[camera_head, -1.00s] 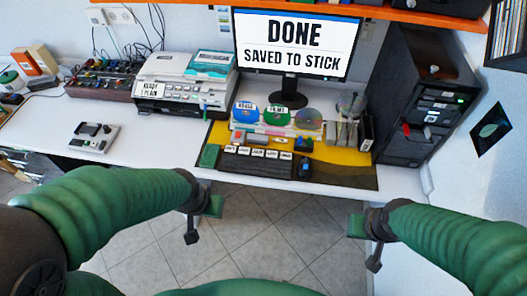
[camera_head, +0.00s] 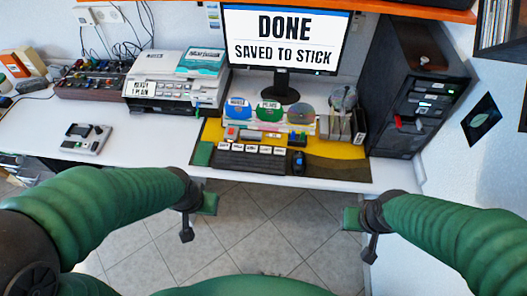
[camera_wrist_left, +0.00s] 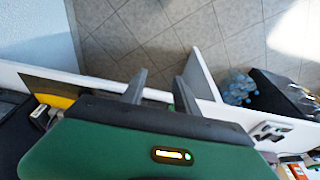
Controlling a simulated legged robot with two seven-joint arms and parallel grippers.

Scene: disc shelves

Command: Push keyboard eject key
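The black keyboard (camera_head: 238,165) lies on a yellow and dark mat at the desk's front, below the monitor. Several keys along its back carry white labels (camera_head: 252,148), too small to read surely, so I cannot tell which is eject. My left gripper (camera_head: 187,234) hangs in front of the desk edge, left of and apart from the keyboard. In the left wrist view its two fingers (camera_wrist_left: 160,88) are spread with nothing between them. My right gripper (camera_head: 370,252) hangs in front of the desk at the right, apart from everything; its finger opening cannot be made out.
The monitor (camera_head: 284,39) reads "DONE SAVED TO STICK". A mouse (camera_head: 298,163) lies right of the keyboard, and a green block (camera_head: 203,154) lies left of it. Discs (camera_head: 269,112) stand behind. A printer (camera_head: 175,82) and a dark tower (camera_head: 417,100) flank the mat.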

